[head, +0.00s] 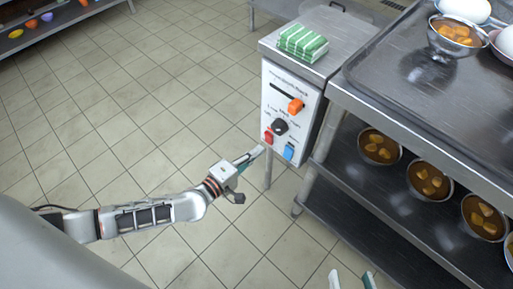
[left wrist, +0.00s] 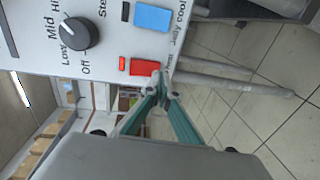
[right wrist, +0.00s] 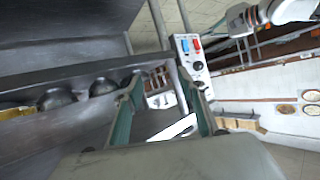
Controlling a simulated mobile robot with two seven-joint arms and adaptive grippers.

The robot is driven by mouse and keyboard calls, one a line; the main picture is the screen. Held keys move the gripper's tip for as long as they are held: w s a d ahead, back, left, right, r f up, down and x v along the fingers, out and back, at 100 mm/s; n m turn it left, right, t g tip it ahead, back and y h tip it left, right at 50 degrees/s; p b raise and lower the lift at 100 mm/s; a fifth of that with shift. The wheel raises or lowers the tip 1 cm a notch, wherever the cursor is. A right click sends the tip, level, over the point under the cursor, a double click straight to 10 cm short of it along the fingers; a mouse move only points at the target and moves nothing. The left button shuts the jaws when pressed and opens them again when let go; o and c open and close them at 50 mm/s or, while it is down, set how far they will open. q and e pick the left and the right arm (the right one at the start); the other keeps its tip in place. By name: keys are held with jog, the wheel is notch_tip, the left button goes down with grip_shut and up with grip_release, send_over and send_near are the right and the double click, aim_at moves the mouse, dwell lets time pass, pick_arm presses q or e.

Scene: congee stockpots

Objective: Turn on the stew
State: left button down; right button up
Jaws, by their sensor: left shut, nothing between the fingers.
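A white control panel (head: 291,112) is on the front of a steel cabinet. In the left wrist view, a partly cut-off "Ste" label is near the blue switch (left wrist: 153,18); the knob (left wrist: 74,33) has Off, Low and Mid marks. My left gripper (head: 257,153) is shut and empty, its tips (left wrist: 160,82) at the red switch's (left wrist: 144,67) edge; contact is unclear. My right gripper (head: 352,280) is open and empty, away from the panel (right wrist: 193,60).
A green-white striped packet (head: 303,43) lies on the cabinet top. To the right, a steel table (head: 400,80) holds bowls on top and on its lower shelf (head: 345,180); its edge is close to the panel. Tiled floor left of the panel is clear.

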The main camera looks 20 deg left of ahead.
pick_arm(q)
jog(key=s+a+f, duration=0.1)
jog(key=s+a, duration=0.3)
jog(key=s, duration=0.6)
jog(key=shift+s+f+p, duration=0.2)
jog(key=shift+s+p, duration=0.15)
jog(key=shift+p, duration=0.05)
pick_arm(e)
jog(key=shift+s+f, duration=0.35)
jog(key=shift+s, duration=0.2)
jog(key=shift+r, duration=0.15)
